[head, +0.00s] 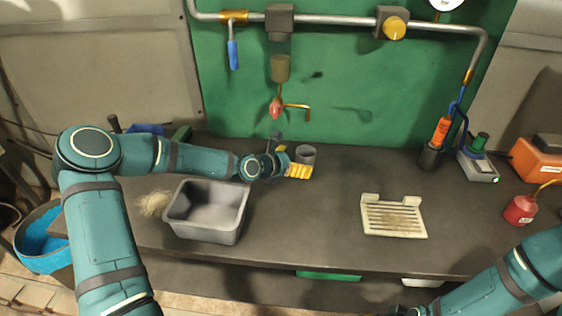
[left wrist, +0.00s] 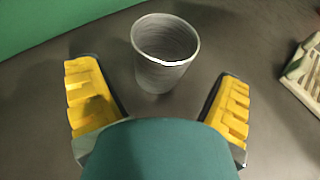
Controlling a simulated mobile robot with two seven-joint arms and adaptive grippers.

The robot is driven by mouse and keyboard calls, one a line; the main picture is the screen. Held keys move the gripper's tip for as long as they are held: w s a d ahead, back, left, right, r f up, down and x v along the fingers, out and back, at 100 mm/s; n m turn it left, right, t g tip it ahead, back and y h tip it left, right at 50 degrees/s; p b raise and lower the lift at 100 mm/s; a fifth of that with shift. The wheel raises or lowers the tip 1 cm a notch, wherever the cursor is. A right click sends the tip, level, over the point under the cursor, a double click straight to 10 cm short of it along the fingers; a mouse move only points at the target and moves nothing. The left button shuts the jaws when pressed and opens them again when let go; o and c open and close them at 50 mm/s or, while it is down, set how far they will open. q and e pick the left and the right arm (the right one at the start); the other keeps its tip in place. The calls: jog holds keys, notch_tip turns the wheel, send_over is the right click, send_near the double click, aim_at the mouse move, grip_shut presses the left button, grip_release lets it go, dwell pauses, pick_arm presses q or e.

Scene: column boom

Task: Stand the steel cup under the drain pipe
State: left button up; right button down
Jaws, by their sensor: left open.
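The steel cup (head: 306,154) is a small grey tumbler standing upright on the dark bench, close to the green panel. In the left wrist view the cup (left wrist: 163,58) shows its open mouth and seems empty. My left gripper (head: 292,161) has yellow fingers, is open and points at the cup. In the left wrist view the gripper (left wrist: 160,75) has one finger on each side of the cup's lower part, with a gap on both sides. My right gripper is out of view.
A grey bin (head: 207,238) stands just in front of my left forearm. A slatted pale tray (head: 394,218) lies right of the cup, with bare bench between. An orange-and-black tool (head: 437,142), a red can (head: 519,210) and an orange box (head: 538,158) stand at the right.

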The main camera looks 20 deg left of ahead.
pick_arm(q)
jog(key=p+v, duration=0.1)
jog(key=v, duration=0.7)
dwell(0.4)
